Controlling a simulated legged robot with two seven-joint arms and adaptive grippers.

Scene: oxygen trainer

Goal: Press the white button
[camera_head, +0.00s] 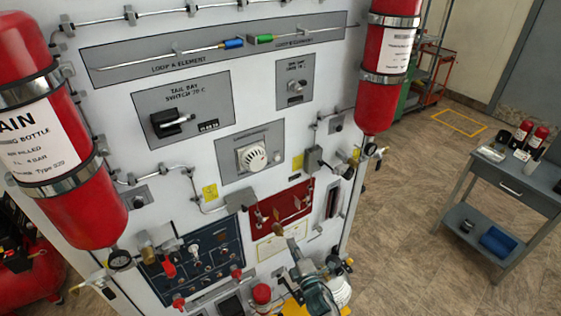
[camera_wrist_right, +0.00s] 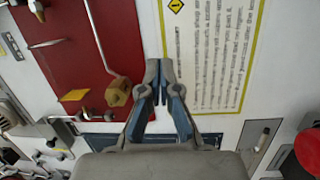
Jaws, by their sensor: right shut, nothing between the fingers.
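A round white dial (camera_head: 252,157) sits on a grey plate in the middle of the trainer panel. I cannot clearly make out a separate white button in either view. My right gripper (camera_head: 293,244) is low in front of the panel, below the dial and near the yellow-bordered label. In the right wrist view my right gripper (camera_wrist_right: 158,68) is shut with its fingertips together and nothing between them. It points at the panel between the red plate (camera_wrist_right: 70,55) and the yellow-bordered label (camera_wrist_right: 212,50). Contact with the panel cannot be told. My left gripper is not in view.
Red bottles stand at the left (camera_head: 85,205) and right (camera_head: 380,100) of the panel. A blue plate with knobs (camera_head: 205,258) is at the lower left. A brass fitting (camera_wrist_right: 117,93) juts near my right fingers. A grey table (camera_head: 530,188) stands right, beyond open floor.

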